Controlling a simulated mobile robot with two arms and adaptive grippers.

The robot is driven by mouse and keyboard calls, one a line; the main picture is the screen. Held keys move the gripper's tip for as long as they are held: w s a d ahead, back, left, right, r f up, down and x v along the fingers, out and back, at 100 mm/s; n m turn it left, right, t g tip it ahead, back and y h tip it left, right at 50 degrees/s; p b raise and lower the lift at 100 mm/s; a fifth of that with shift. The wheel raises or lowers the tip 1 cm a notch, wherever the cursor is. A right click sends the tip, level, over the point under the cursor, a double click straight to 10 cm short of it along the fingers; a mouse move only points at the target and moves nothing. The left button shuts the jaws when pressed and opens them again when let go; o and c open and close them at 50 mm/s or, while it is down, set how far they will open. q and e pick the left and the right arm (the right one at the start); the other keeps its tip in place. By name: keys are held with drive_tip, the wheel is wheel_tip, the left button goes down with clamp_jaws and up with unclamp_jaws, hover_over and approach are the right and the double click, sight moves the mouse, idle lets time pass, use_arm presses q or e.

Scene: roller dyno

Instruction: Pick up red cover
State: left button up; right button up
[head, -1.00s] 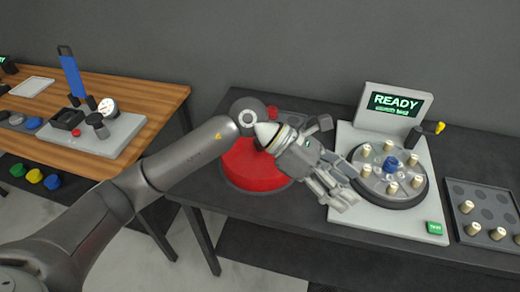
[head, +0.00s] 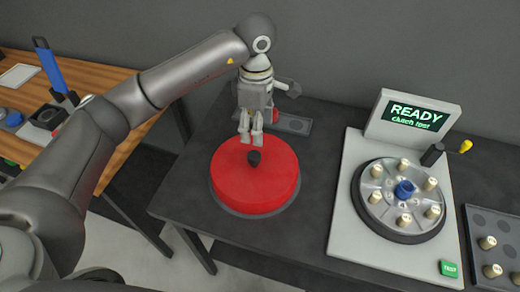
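The red cover (head: 272,192) is a round red disc with a small dark knob (head: 254,158) on top. It sits on a dark round base on the dark table, left of the tester. My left gripper (head: 250,144) points down just above and behind the knob. Its fingers look slightly apart, and I see no thing between them. I cannot tell whether a fingertip touches the knob. My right gripper is not in view.
The grey tester (head: 341,232) with a READY screen (head: 411,112) and a disc of several pale pegs stands to the right. A peg tray (head: 480,219) is at the far right. A wooden table (head: 98,73) is at the left. A dark plate (head: 291,124) lies behind the cover.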

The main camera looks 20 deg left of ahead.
sight(254, 155)
use_arm(q)
drive_tip(key=shift+s+f+p, duration=0.2)
drive_tip(key=shift+f+p, duration=0.2)
drive_tip(key=shift+f, duration=0.45)
drive_tip(key=f, duration=0.1)
drive_tip(key=s+f, duration=0.1)
drive_tip(key=f, duration=0.1)
drive_tip(key=shift+p, duration=0.4)
drive_tip(key=shift+w+f, duration=0.1)
drive_tip(key=shift+f, duration=0.1)
drive_tip(key=f+p, duration=0.3)
drive_tip(key=f, duration=0.1)
drive_tip(key=shift+s+a, duration=0.2)
drive_tip(key=shift+s, duration=0.1)
drive_tip(key=shift+f, duration=0.55)
drive_tip(key=shift+w, duration=0.1)
drive_tip(key=shift+c, duration=1)
drive_tip(key=c, duration=0.7)
clamp_jaws()
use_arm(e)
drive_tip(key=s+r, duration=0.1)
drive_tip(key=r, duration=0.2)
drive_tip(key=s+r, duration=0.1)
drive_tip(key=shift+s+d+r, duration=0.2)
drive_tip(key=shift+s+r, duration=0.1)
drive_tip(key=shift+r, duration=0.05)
